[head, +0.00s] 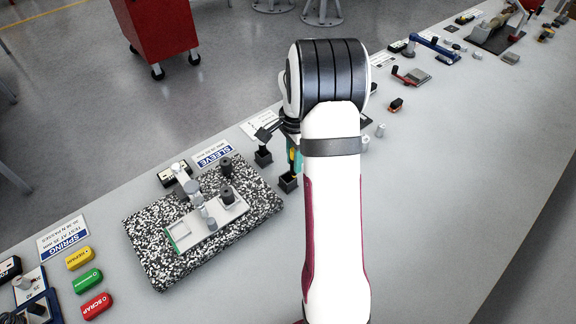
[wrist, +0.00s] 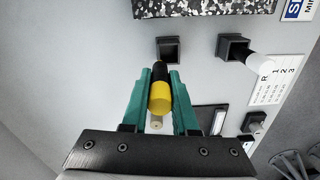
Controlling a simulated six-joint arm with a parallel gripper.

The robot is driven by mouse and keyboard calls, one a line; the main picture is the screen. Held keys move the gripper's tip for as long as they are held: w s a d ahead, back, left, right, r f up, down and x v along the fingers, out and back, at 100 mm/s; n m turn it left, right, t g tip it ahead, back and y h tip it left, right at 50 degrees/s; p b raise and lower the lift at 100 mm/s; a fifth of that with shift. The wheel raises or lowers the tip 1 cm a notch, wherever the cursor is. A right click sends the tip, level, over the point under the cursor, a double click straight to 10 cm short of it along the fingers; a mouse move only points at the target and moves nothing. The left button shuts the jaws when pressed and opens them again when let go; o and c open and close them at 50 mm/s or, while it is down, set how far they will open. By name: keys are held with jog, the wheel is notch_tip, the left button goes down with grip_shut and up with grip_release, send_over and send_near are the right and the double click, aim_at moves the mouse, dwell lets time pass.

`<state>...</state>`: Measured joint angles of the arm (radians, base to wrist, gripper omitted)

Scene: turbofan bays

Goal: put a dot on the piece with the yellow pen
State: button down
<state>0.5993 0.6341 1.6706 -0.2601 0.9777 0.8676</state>
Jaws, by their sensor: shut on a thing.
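The yellow pen (wrist: 159,98) with a black end shows in the wrist view, between the teal fingers of my gripper (wrist: 159,90). The fingers are shut on it. Its black end lies just in front of an open black square holder (wrist: 168,44); I cannot tell how high above the bench it is. A small pale cylinder (wrist: 156,122) shows partly behind the pen; I cannot tell whether it is the piece. In the head view my gripper (head: 294,158) is mostly hidden by my arm, beside a black holder (head: 288,183).
A speckled slab (head: 150,250) carries a metal fixture (head: 210,228). A printed card (wrist: 277,82) lies to the right. Coloured blocks sit at the left.

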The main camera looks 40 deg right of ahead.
jog(key=s+d+r, duration=0.4)
jog(key=s+r, duration=0.2)
jog(key=s, duration=0.2)
jog(key=w+d+f+h, duration=0.2)
jog(key=w+d, duration=0.4)
jog(key=d, duration=0.5)
jog(key=shift+a+f, duration=0.15)
jog(key=shift+f, duration=2.45)
jog(key=shift+f, duration=0.6)
notch_tip(320, 180, up, 7)
